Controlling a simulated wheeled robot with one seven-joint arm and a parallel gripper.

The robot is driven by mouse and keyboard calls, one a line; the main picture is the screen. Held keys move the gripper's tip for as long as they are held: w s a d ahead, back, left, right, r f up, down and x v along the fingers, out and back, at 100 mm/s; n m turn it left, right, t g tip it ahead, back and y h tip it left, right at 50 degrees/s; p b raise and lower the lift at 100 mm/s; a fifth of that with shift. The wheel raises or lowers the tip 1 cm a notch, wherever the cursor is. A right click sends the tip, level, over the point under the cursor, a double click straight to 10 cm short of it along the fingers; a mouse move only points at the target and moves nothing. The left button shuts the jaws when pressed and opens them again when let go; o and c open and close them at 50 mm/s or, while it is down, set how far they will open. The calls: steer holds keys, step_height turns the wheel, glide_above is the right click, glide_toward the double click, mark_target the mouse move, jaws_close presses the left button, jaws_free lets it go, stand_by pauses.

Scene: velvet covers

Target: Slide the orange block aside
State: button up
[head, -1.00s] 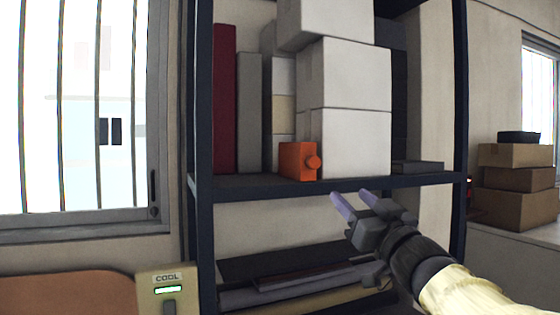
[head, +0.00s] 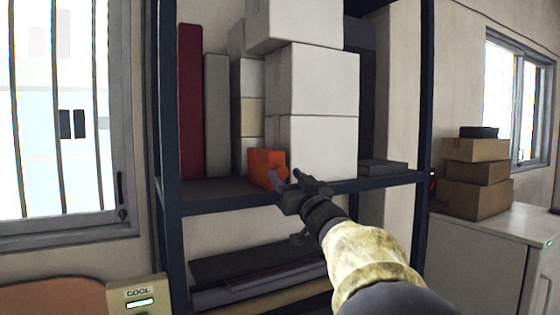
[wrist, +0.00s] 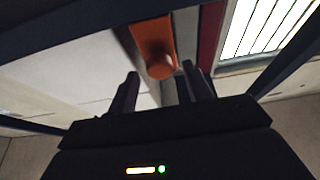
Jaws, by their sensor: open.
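The orange block (head: 261,164) stands on the shelf board (head: 215,192) near its front edge, beside the stacked white boxes. It has a round knob on one side. My gripper (head: 285,177) is open and overlaps the block's lower right in the head view, hiding part of it and its knob. In the wrist view the orange block (wrist: 150,38) is just beyond the fingertips, and its knob lies near the gap between the open fingers (wrist: 160,80). Nothing is between the fingers. Whether a finger touches the block cannot be told.
Stacked white boxes (head: 318,85) stand right behind the block. A red binder (head: 190,100) and a grey one (head: 217,115) stand to the left, with bare shelf before them. A dark shelf post (head: 170,120) bounds the left side. A flat grey box (head: 385,167) lies right.

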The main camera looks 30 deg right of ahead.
mark_target(284, 173)
steer(key=p+x, duration=0.1)
steer(key=x, duration=0.2)
steer(key=shift+w, duration=0.2)
steer(key=shift+c, duration=0.2)
steer(key=c, duration=1)
steer(key=shift+s, duration=0.1)
